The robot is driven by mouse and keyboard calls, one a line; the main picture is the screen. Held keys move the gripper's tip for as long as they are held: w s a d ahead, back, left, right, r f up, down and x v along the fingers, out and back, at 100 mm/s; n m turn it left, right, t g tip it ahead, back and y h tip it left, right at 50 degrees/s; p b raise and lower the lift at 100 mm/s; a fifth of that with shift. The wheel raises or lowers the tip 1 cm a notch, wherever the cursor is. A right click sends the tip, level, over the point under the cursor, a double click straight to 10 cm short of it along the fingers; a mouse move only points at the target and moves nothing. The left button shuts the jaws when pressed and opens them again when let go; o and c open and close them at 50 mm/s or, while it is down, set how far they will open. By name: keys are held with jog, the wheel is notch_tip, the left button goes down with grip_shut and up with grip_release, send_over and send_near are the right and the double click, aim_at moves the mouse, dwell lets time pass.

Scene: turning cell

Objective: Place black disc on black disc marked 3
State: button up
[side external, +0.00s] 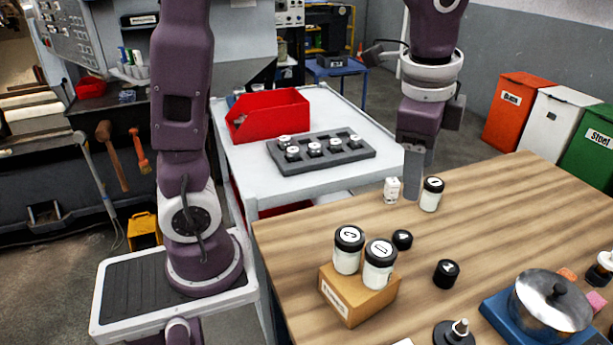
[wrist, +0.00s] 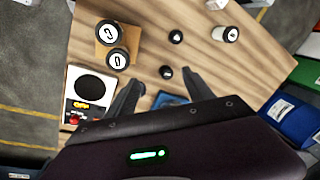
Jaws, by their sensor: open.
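Two small black discs with white marks lie apart on the wooden table. One disc (side external: 402,239) is just right of the jars on the box, and it also shows in the wrist view (wrist: 176,36). The other disc (side external: 446,273) is nearer the side camera; in the wrist view (wrist: 166,72) it shows between and beyond my fingertips. I cannot read clearly which mark is a 3. My gripper (side external: 413,172) is open and empty at the table's far side, left of a black-lidded jar; its spread fingers show in the wrist view (wrist: 160,93).
Two black-lidded jars (side external: 378,265) stand on a cardboard box (side external: 343,302). Another lidded jar (side external: 431,195) and a small white object (side external: 391,190) stand near my gripper. A metal pot (side external: 551,300) sits on a blue tray at right. The table between is clear.

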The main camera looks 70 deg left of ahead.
jog(key=s+a+n+t, duration=0.3)
jog(key=s+n, duration=0.7)
jog(key=s, duration=0.8)
jog(key=shift+a+r+h, duration=0.15)
jog(key=shift+a+h, duration=0.2)
jog(key=shift+h, duration=0.05)
